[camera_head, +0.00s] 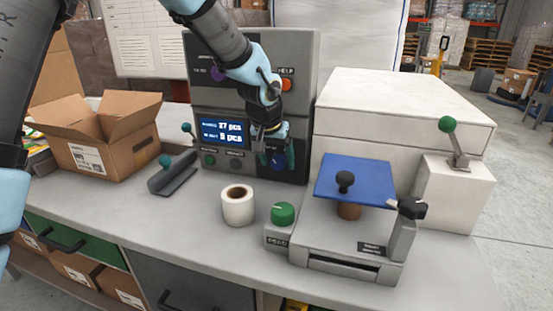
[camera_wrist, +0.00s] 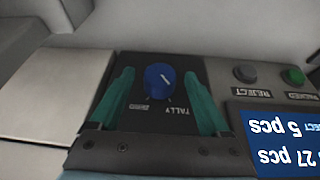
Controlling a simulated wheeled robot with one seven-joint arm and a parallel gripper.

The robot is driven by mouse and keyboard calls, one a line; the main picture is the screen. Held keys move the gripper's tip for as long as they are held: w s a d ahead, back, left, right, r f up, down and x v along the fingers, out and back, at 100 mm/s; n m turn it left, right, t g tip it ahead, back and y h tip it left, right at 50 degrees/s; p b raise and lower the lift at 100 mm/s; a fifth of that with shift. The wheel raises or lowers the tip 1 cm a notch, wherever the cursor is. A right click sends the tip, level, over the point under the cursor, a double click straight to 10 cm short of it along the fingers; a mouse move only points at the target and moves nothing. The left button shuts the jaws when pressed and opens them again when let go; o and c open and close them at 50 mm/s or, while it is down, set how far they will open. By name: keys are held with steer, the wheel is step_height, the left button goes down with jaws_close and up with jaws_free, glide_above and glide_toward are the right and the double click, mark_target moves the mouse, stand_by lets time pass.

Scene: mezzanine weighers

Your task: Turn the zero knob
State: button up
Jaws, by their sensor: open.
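A green round knob (camera_head: 283,213) sits on a small grey box left of the weigher. The box's front label is small and appears to read ZERO. The weigher (camera_head: 318,240) has a blue plate (camera_head: 372,184) on top. My gripper (camera_head: 272,158) is away from the green knob, up at the grey control panel behind it. In the wrist view its green fingers (camera_wrist: 158,80) are open, one on each side of a blue knob (camera_wrist: 160,82) labelled TALLY, with gaps visible. The blue knob is partly hidden in the head view (camera_head: 281,163). The green knob is outside the wrist view.
The panel's screen (camera_head: 222,132) reads 27 pcs and 5 pcs. A white paper roll (camera_head: 238,206) stands left of the green knob. An open carton (camera_head: 105,145) is at the left. A green-balled lever (camera_head: 455,140) stands at the right. The bench's front strip is clear.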

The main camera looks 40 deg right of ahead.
steer(key=shift+c, duration=0.3)
jaws_close()
